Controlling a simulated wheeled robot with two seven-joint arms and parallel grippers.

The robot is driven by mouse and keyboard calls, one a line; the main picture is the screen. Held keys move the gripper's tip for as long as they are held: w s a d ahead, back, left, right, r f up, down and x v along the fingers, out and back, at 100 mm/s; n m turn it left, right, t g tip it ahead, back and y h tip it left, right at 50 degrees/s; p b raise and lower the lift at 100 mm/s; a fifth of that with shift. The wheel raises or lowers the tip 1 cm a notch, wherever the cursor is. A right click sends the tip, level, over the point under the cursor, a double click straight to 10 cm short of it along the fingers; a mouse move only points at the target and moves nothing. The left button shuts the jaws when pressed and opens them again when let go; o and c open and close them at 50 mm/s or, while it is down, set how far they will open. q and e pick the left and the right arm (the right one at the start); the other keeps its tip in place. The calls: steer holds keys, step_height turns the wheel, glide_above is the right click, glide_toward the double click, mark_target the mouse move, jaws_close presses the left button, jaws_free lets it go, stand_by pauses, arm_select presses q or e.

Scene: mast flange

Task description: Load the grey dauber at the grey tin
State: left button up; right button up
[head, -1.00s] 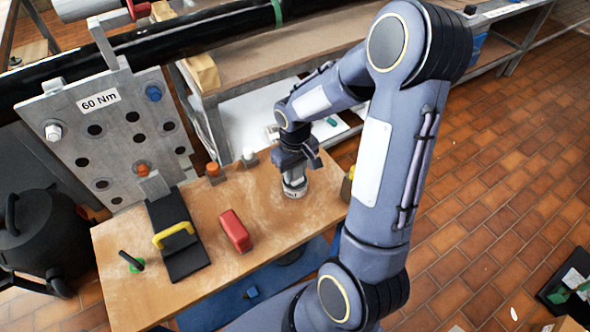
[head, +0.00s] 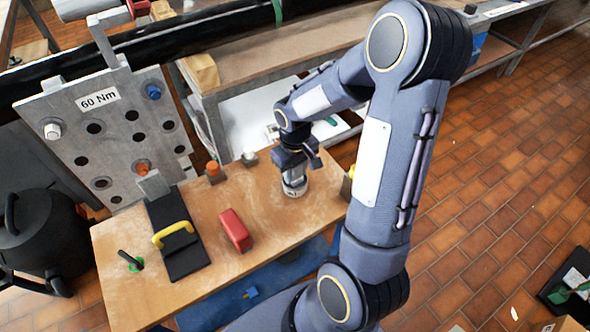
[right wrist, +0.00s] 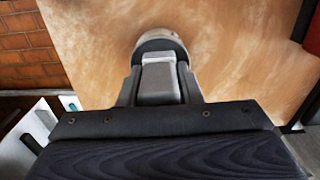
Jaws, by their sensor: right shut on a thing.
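My right gripper (head: 295,168) is over the right part of the wooden table, pointing down at the grey tin (head: 295,189). In the right wrist view the gripper (right wrist: 160,92) is shut on a grey, block-like handle (right wrist: 159,80), which I take for the grey dauber. The round rim of the tin (right wrist: 160,38) shows just beyond the handle. The dauber's lower end is hidden, so I cannot tell how deep it sits in the tin. My left gripper is not in view.
The table (head: 130,300) also bears a red block (head: 235,230), a black board with a yellow handle (head: 173,234), a green-and-black item (head: 131,261), an orange-topped piece (head: 213,172) and a grey-topped piece (head: 249,159). A flange plate (head: 110,135) stands behind.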

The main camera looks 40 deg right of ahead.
steer(key=shift+r+p, duration=2.9)
steer(key=shift+r, duration=0.65)
steer(key=shift+f, duration=0.1)
